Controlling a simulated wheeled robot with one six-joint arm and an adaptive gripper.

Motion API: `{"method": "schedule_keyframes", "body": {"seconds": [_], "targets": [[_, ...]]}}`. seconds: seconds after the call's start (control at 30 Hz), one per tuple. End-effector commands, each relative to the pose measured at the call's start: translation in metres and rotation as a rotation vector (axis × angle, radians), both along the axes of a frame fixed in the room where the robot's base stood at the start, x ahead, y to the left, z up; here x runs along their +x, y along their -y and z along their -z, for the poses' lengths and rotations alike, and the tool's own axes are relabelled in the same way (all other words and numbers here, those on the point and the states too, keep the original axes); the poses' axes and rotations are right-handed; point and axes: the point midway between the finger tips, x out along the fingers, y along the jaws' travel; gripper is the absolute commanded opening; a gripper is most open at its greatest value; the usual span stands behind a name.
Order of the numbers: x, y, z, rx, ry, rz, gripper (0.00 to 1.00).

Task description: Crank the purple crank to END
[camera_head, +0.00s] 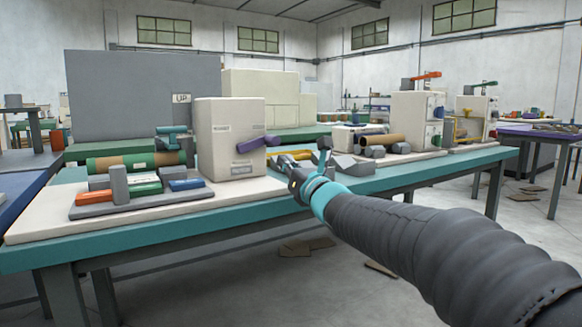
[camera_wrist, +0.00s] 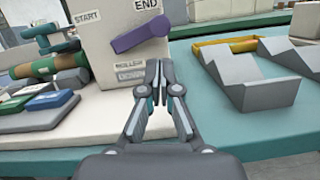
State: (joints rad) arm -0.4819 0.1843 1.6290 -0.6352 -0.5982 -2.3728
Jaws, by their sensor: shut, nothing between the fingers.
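The purple crank (camera_head: 257,143) is on the front of a cream box-shaped machine (camera_head: 219,128). In the wrist view the crank (camera_wrist: 140,34) is a purple bar tilted up to the right, its right end just below the END label (camera_wrist: 146,4). A START label (camera_wrist: 86,17) is at the upper left of the same face.
A teal-edged bench (camera_head: 120,237) carries the machine. Open floor shows in front.

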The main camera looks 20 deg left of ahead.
Motion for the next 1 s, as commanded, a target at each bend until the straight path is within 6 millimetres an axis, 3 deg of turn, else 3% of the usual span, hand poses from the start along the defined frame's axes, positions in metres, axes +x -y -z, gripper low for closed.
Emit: {"method": "schedule_keyframes", "body": {"seconds": [0.2, 0.4, 0.83, 1.0], "targets": [[0.023, -0.025, -0.009, 0.0, -0.002, 0.001, 0.0], [0.034, -0.037, -0.013, 0.0, -0.002, 0.001, 0.0], [0.036, -0.039, -0.013, 0.001, -0.003, 0.001, 0.0], [0.037, -0.038, -0.022, 0.002, 0.0, 0.002, 0.0]]}}
